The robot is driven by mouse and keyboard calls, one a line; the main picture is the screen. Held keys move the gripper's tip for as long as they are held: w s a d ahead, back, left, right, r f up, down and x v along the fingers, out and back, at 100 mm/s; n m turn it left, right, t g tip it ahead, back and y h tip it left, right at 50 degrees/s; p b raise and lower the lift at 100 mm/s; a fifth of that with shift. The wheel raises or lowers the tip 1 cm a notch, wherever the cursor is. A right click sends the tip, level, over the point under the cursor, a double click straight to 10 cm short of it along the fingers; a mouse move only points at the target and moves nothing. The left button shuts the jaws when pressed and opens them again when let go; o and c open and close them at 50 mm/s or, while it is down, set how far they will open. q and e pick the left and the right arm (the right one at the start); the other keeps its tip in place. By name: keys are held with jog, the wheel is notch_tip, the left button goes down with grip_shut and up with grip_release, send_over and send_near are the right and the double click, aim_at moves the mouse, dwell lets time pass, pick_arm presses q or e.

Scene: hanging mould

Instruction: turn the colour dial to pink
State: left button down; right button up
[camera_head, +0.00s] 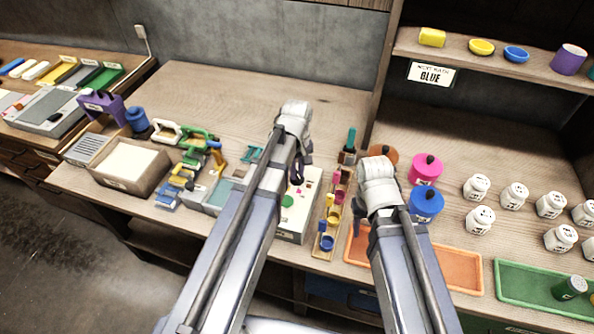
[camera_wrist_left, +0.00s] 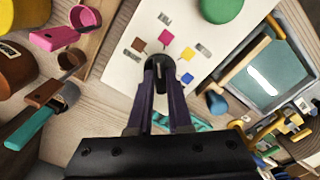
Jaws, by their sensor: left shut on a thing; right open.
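The colour dial is a small dark knob (camera_wrist_left: 158,68) on a white panel (camera_wrist_left: 125,75) in the left wrist view. Brown, pink, yellow and blue swatches lie around it; the pink swatch (camera_wrist_left: 164,37) is just above the knob. My left gripper (camera_wrist_left: 160,88) has its two purple fingers closed on the knob. I cannot surely tell where the pointer aims. In the head view the left gripper (camera_head: 300,172) is over the white box (camera_head: 297,225), and its arm hides part of it. My right gripper (camera_head: 364,238) is to the right of the box, mostly hidden by its own arm, and open.
A green round button (camera_head: 288,201) is on the same box. A rack of coloured scoops (camera_head: 325,225) stands close on its right. Pink (camera_head: 425,170) and blue (camera_head: 426,205) lidded pots and white jars (camera_head: 480,220) are further right. An orange tray (camera_head: 455,268) lies at the front.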

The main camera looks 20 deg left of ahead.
pick_arm(q)
jog(key=shift+m, duration=1.6)
jog(key=c, duration=0.8)
grip_release()
jog(key=shift+c, duration=0.2)
notch_tip(320, 180, up, 8)
jog(key=p, duration=0.8)
jog(key=shift+f, duration=0.1)
